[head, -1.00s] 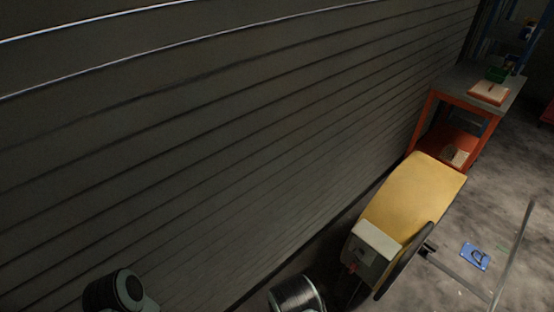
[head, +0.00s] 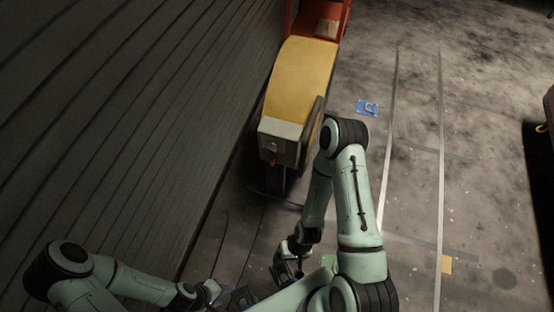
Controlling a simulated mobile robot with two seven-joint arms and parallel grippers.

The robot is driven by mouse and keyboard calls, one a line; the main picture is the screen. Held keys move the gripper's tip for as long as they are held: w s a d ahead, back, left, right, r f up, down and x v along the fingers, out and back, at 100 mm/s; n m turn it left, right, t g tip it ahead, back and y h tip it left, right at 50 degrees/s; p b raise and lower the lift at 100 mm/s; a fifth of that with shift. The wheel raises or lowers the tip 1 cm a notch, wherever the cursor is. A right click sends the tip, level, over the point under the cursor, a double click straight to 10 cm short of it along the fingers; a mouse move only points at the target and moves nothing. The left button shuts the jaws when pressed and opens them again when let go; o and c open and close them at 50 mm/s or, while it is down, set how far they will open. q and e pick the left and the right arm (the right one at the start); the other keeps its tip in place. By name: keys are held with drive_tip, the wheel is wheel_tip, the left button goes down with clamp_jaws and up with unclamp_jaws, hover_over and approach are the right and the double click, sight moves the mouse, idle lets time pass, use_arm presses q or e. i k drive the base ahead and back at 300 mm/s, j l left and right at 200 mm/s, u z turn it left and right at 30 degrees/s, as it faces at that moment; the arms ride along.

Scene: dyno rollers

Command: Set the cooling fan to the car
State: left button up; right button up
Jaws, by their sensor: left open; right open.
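The cooling fan appears to be the yellow, curved-top unit (head: 300,78) with a grey box end (head: 281,140) facing me. It stands on the floor beside the slatted wall. No car is in view. My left gripper (head: 240,298) is at the bottom edge, partly cut off, low and well short of the fan. My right gripper (head: 288,270) hangs below its bent arm, near my left one, also apart from the fan. Both are open, and nothing shows between their fingers. My right elbow covers part of the floor by the fan's right side.
The slatted dark wall (head: 110,110) closes off the left. An orange-red bench (head: 333,22) stands behind the fan. A blue floor marker (head: 367,108) lies right of the fan. Pale lines (head: 441,150) cross open floor on the right. A dark object (head: 549,110) sits at the right edge.

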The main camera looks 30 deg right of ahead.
sight(299, 89)
drive_tip(key=z, duration=1.05)
